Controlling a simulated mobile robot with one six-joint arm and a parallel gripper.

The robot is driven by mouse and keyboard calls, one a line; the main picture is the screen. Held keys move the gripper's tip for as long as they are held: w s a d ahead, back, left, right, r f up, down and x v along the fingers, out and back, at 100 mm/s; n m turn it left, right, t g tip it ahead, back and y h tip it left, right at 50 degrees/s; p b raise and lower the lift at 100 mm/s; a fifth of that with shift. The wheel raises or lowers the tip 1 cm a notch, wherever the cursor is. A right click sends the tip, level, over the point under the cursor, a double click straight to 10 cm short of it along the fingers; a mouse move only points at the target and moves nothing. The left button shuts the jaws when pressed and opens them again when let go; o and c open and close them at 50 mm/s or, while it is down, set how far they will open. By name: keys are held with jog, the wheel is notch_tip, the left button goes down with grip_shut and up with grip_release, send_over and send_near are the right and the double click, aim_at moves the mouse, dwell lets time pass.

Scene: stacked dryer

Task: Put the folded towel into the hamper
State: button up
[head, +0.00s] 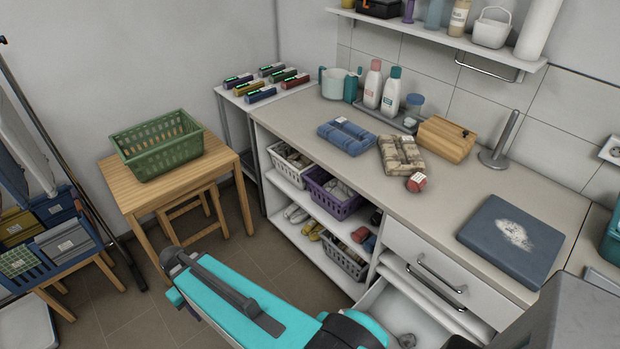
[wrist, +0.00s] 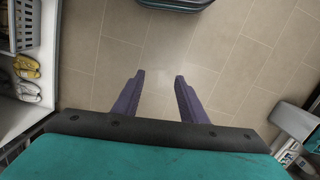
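A blue folded cloth (head: 346,137) and a brown patterned folded cloth (head: 401,155) lie side by side on the counter. A larger dark blue flat square (head: 511,240) with a white patch lies further right; I cannot tell if it is cloth. A green open basket (head: 158,146), possibly the hamper, stands on a small wooden table and looks empty. In the wrist view my gripper (wrist: 159,76) is open, its two fingers apart with only floor tiles between them. It is away from the cloths and the basket.
A blue crate (head: 45,240) with folded items stands at the far left. The counter (head: 460,180) also holds bottles, a wooden box (head: 446,139) and a metal stand. Shelves below hold baskets, including a purple one (head: 331,190). An open drawer (head: 390,315) juts out near my arm.

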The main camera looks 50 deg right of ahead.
jog(key=s+a+f+g+b, duration=0.2)
jog(key=s+f+b, duration=0.6)
jog(key=s+f, duration=1.4)
jog(key=g, duration=0.2)
jog(key=shift+s+a+n+g, duration=0.15)
jog(key=shift+a+n+g, duration=0.15)
jog(key=shift+f, duration=0.1)
jog(key=shift+c, duration=1)
